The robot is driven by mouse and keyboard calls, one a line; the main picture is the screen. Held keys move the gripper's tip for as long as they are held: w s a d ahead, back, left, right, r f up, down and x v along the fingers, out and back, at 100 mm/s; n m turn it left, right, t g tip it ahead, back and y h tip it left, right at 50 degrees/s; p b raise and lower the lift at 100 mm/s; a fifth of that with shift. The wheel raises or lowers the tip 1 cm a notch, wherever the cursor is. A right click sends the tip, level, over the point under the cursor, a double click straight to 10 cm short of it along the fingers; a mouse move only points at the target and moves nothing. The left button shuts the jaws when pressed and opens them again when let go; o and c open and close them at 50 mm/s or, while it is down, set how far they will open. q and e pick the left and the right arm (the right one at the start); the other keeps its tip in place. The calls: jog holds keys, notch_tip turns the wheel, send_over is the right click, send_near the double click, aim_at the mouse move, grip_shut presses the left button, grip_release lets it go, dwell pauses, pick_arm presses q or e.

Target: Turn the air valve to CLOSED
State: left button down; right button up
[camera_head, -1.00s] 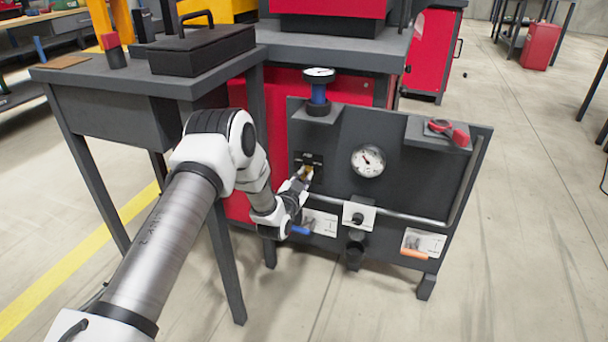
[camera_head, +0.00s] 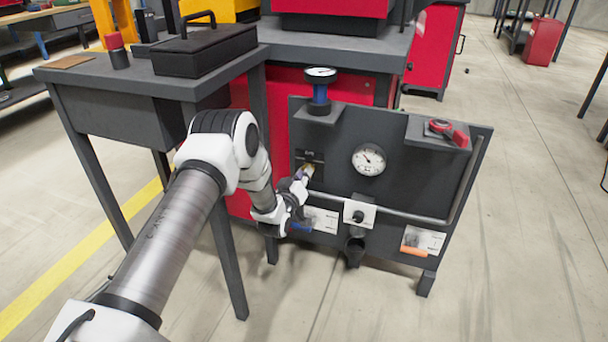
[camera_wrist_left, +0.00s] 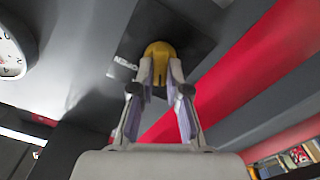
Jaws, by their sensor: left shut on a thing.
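The air valve's yellow handle (camera_head: 309,168) is on the upper left of the dark upright panel, partly hidden by my gripper in the head view. In the left wrist view the rounded yellow handle (camera_wrist_left: 155,60) sits between my fingertips. A label (camera_wrist_left: 122,70) reading OPEN shows beside it. My left gripper (camera_head: 303,177) reaches the panel from the left and is shut on the handle; its two fingers (camera_wrist_left: 160,82) lie on either side of it. The handle's exact angle is hard to tell. My right gripper is not in view.
A small shelf holds a red-handled item (camera_head: 448,132). A grey table (camera_head: 185,85) stands left, close to my arm.

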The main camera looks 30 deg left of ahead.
pick_arm(q)
jog(key=shift+n, duration=1.5)
jog(key=c, duration=1.2)
grip_release()
jog(key=shift+o, duration=0.2)
jog(key=v, duration=1.2)
jog(key=shift+a+f, duration=0.1)
